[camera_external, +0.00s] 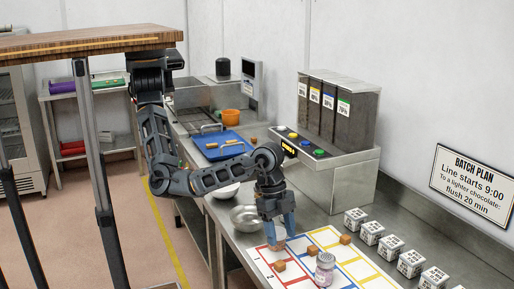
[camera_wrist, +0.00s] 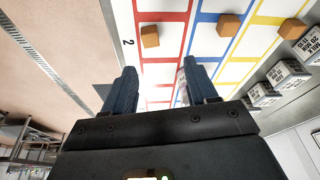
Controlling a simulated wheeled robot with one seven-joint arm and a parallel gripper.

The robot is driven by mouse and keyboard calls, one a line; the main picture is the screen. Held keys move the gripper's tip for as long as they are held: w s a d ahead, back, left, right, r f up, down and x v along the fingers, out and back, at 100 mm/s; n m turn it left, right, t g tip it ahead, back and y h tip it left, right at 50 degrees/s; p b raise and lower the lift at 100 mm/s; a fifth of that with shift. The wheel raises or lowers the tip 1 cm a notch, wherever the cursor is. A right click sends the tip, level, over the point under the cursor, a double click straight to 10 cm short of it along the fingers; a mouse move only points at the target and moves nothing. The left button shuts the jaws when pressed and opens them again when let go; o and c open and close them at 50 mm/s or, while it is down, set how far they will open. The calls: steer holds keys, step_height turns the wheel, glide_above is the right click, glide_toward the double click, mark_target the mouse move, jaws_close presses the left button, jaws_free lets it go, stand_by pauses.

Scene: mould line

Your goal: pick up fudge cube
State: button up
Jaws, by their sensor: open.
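Three small orange-brown cubes, alike in look, sit on the colour-lined mat in the wrist view: a left cube (camera_wrist: 150,36) by the red lines, a middle cube (camera_wrist: 228,25) by the blue, and a right cube (camera_wrist: 292,28) by the yellow. Which is fudge I cannot tell. In the external view one cube (camera_external: 279,266) lies in front of my gripper (camera_external: 279,234) and another cube (camera_external: 345,239) to its right. A brownish shape shows just under the fingers there. My gripper points down, open, over the mat's far-left part; nothing shows held between its fingers.
A pale jar (camera_external: 324,268) stands on the mat (camera_external: 311,242), right of the near cube. Several white labelled boxes (camera_external: 371,232) line the right side. A steel bowl (camera_external: 246,218) sits just left of my gripper. A blue tray (camera_external: 213,143) lies farther back.

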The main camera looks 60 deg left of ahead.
mark_target(280, 263)
steer(key=x, duration=0.2)
steer(key=s+p+x, duration=0.1)
steer(key=x, duration=0.2)
steer(key=a+x, duration=0.1)
steer(key=x, duration=0.2)
steer(key=shift+s+f, duration=0.2)
steer(key=shift+f, duration=0.1)
jaws_close()
